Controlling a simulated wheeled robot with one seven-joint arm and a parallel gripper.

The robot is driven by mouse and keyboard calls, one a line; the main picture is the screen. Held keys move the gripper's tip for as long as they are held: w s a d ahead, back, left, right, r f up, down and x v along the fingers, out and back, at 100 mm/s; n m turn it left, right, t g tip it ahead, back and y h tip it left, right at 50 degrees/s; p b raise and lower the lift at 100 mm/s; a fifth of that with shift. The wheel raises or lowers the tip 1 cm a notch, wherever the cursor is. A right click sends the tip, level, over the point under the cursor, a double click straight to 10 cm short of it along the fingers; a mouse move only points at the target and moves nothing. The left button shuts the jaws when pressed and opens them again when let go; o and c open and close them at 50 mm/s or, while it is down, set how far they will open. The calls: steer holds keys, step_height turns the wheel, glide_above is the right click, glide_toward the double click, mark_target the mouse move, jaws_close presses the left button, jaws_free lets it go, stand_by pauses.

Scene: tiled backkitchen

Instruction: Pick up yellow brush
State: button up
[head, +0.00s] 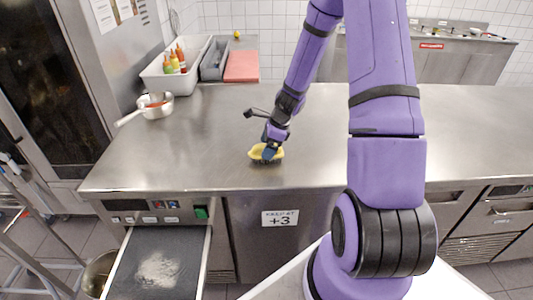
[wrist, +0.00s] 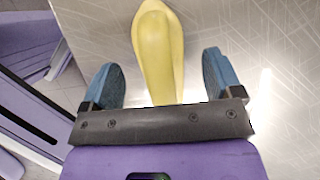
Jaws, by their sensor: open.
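The yellow brush (head: 257,152) lies on the steel counter near its front edge, with dark bristles showing under its yellow body. In the wrist view the yellow brush (wrist: 157,45) extends from the top edge down between the two blue fingers. My gripper (head: 270,150) is over the brush at the counter. In the wrist view my gripper (wrist: 162,80) is open, with one finger on each side of the brush and visible gaps to both. Part of the brush is hidden by the gripper in both views.
The steel counter (head: 200,140) is clear around the brush. A saucepan (head: 157,108) stands at left. Behind are a white bin (head: 165,85) with bottles, a grey tray (head: 214,60) and a red board (head: 242,66). An open drawer (head: 155,265) juts out below the counter.

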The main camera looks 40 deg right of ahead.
steer(key=shift+x, duration=1.25)
steer(key=c, duration=1.1)
steer(key=shift+r, duration=0.15)
steer(key=shift+c, duration=0.2)
step_height(320, 180, up, 10)
steer(key=shift+f, duration=0.1)
